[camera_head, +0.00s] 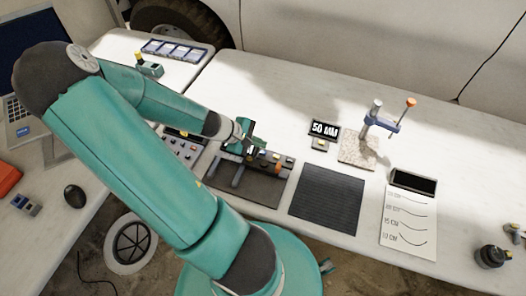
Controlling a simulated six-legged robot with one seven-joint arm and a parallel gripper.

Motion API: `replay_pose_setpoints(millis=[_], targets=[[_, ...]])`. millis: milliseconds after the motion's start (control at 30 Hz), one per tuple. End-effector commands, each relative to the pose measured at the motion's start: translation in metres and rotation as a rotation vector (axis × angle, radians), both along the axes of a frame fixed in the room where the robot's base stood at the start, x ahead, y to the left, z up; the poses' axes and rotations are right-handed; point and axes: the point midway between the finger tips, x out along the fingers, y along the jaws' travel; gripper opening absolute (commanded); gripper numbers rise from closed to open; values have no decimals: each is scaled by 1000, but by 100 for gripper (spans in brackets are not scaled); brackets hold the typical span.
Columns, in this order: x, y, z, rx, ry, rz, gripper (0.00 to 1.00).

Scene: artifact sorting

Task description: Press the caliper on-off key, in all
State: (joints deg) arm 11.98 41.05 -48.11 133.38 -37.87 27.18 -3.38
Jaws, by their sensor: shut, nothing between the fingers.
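A dark caliper-like device (237,176) with a rail lies on a dark mat (268,194) at the middle of the table. My gripper (250,152) is over the device's upper part, at the end of my teal arm. It is shut with nothing in it. I cannot tell whether its tips touch the device. The on-off key cannot be made out at this size and may be hidden behind the gripper. Small orange-brown parts (268,158) sit right of the gripper.
A panel of knobs (181,148) is left.

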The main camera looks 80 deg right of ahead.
Motion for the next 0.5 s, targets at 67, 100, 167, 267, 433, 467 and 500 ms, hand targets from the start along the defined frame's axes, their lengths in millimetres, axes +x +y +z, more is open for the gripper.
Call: replay_pose_setpoints(millis=[67, 100, 167, 267, 433, 467, 500], targets=[[1, 0, 8, 0, -2, 0, 0], [1, 0, 11, 1, -3, 1, 0], [0, 0, 16, 1, -4, 0, 0], [1, 0, 26, -1, -4, 0, 0], [0, 1, 37, 1, -1, 1, 0], [0, 1, 38, 1, -1, 1, 0], [0, 1, 39, 1, 0, 0, 0]])
